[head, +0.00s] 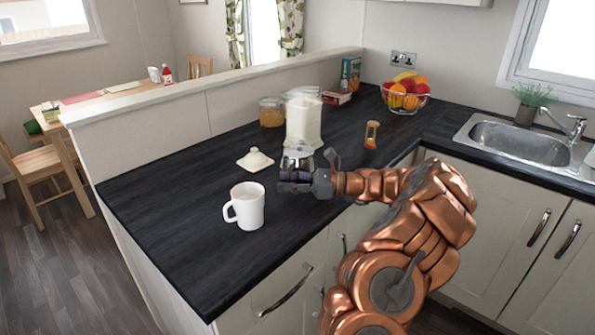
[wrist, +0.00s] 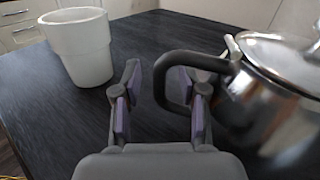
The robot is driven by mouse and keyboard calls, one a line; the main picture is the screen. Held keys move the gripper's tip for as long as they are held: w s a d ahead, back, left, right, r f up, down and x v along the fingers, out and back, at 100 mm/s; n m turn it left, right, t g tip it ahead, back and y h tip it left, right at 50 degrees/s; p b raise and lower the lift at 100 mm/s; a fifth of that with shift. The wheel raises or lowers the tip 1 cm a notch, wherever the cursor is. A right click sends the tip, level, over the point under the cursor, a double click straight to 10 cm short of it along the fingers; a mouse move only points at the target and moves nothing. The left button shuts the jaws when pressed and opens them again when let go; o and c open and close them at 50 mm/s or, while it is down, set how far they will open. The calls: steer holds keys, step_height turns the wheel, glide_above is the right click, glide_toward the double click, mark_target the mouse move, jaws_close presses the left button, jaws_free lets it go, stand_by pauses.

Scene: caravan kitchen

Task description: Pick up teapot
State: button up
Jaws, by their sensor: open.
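The teapot is shiny metal with a dark handle. In the wrist view the teapot (wrist: 270,110) fills the right side, its handle (wrist: 162,85) pointing left. In the head view the teapot (head: 298,150) stands on the dark counter, partly hidden behind my gripper (head: 284,181). In the wrist view my gripper (wrist: 160,90) is open, with purple pads on both fingers. The handle's outer bar shows between the two fingers, and the right finger overlaps the handle loop. I cannot tell whether they touch.
A white mug (head: 247,206) stands left of my gripper, near in the wrist view too (wrist: 82,48). A white lidded dish (head: 255,160) sits behind it. The counter's left end is clear.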

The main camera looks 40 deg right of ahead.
steer(key=shift+c, duration=0.4)
jaws_close()
